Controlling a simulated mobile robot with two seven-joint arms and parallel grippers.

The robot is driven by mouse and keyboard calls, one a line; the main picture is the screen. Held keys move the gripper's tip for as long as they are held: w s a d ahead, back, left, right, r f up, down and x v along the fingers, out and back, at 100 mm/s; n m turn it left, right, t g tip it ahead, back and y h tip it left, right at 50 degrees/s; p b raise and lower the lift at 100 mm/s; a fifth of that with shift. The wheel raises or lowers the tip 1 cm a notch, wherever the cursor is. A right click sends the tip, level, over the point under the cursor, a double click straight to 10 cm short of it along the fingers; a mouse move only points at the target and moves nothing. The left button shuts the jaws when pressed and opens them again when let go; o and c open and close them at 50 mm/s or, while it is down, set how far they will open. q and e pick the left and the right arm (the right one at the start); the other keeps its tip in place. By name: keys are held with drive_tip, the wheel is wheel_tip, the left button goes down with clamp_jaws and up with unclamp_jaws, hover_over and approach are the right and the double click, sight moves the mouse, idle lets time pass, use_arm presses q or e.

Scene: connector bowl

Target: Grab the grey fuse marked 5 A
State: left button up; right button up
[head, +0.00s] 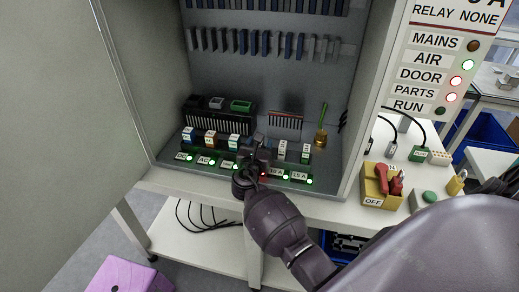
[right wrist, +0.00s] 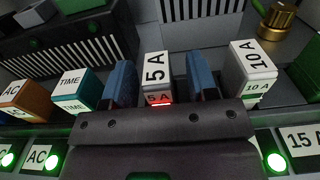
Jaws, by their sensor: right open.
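The grey fuse marked 5 A (right wrist: 155,70) stands upright in the row in the right wrist view. A red light shows at its base. My right gripper (right wrist: 161,82) is open, with one blue fingertip on each side of this fuse. I cannot tell whether the fingers touch it. In the head view my right gripper (head: 257,155) is over the row inside the cabinet and hides the 5 A fuse. My left gripper is in neither view.
The teal TIME block (right wrist: 77,90) stands left of the fingers and the grey 10 A fuse (right wrist: 252,70) right of them. A brass knob (head: 320,139) stands behind. The cabinet's side walls bound the space.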

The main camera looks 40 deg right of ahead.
drive_tip(key=shift+c, duration=0.4)
clamp_jaws()
drive_tip(key=shift+r, duration=0.1)
